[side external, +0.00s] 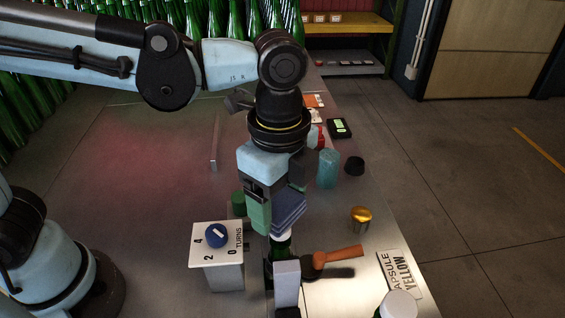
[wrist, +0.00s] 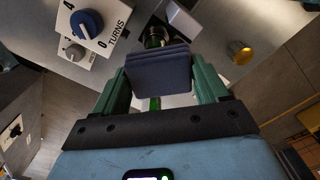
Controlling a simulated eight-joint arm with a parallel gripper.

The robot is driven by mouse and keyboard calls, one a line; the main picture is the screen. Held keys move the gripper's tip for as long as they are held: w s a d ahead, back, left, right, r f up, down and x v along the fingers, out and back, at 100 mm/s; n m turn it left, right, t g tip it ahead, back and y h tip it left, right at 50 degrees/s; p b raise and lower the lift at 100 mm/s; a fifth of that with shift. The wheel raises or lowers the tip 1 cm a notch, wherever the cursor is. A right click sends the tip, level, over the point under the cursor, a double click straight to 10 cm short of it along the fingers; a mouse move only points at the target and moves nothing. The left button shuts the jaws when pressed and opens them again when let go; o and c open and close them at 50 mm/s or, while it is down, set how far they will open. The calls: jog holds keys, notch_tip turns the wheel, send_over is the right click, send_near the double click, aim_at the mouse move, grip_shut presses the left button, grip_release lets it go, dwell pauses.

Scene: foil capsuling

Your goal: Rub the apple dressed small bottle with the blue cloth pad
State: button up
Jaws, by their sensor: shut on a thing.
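The blue cloth pad (side external: 289,212) is held between the green fingers of my gripper (side external: 278,206), which points down over the bench. In the wrist view the pad (wrist: 158,72) fills the space between both fingers. A small green bottle (side external: 281,246) stands upright just below the pad, with a pale band near its top. In the wrist view, bits of green bottle (wrist: 154,36) show past the pad's edges. The pad hides much of the bottle, so I cannot tell whether they touch. No apple mark is readable.
A box with a blue dial (side external: 216,236) marked TURNS stands left of the bottle. An orange-handled tool (side external: 338,256) lies to the right, near a gold-topped piece (side external: 361,216) and a YELLOW CAPSULE sign (side external: 400,274). A teal cylinder (side external: 328,168) stands behind. A white-topped object (side external: 398,304) is at front right.

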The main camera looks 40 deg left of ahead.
aim_at(280, 220)
jog(key=shift+s+d+f, duration=0.2)
jog(key=shift+s+d, duration=0.2)
jog(key=shift+s, duration=0.1)
jog(key=shift+s+d+f, duration=0.15)
jog(key=shift+s+d, duration=0.25)
jog(key=shift+s, duration=0.1)
jog(key=shift+s+d, duration=0.2)
jog(key=shift+s, duration=0.1)
jog(key=shift+w+a+f, duration=0.1)
jog(key=shift+w+a, duration=0.35)
jog(key=shift+w, duration=0.2)
jog(key=shift+w+a, duration=0.45)
jog(key=shift+w, duration=0.15)
jog(key=shift+w+a, duration=0.35)
jog(key=shift+w, duration=0.05)
jog(key=shift+r, duration=4.05)
